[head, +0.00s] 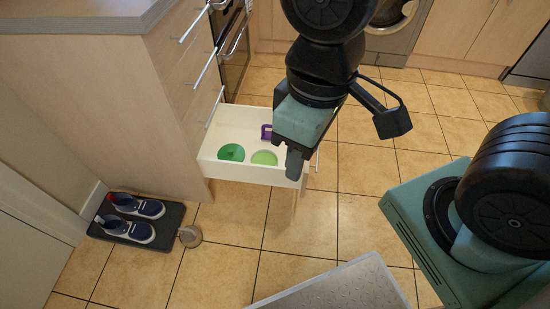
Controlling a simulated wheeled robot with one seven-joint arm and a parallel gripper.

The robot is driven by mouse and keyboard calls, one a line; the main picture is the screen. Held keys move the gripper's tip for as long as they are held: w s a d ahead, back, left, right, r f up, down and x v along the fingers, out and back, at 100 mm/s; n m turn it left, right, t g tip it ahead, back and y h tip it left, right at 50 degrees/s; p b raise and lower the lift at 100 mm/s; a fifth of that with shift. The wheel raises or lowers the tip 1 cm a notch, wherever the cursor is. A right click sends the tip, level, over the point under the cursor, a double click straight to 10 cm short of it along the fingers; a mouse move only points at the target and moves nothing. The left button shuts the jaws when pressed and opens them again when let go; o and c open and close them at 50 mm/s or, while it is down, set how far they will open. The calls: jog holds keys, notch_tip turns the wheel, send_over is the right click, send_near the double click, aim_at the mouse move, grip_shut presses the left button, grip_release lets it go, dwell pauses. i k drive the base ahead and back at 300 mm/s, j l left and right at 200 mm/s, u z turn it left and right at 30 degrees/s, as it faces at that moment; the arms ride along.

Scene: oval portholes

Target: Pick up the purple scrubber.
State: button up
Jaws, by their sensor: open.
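The purple scrubber (266,132) lies in the open white drawer (240,177), toward its far right side. It is small in the head view and partly hidden by the drawer's edge or my arm; I cannot tell which. My gripper (294,165) points down over the drawer's right front corner, to the right of the scrubber and nearer the camera. It is open, and I see nothing held in it.
A dark green round item (231,152) and a light green one (264,158) lie in the drawer near its front. Shoes on a dark mat (173,232) and a small round grey object (190,236) are on the floor at left. Tiled floor right of the drawer is clear.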

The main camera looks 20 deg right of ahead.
aim_at(266, 136)
jog(key=k, duration=0.1)
jog(key=i+j+u, duration=0.2)
jog(key=i+u, duration=0.15)
jog(key=i, duration=0.25)
jog(key=i+u, duration=0.35)
jog(key=i, duration=0.25)
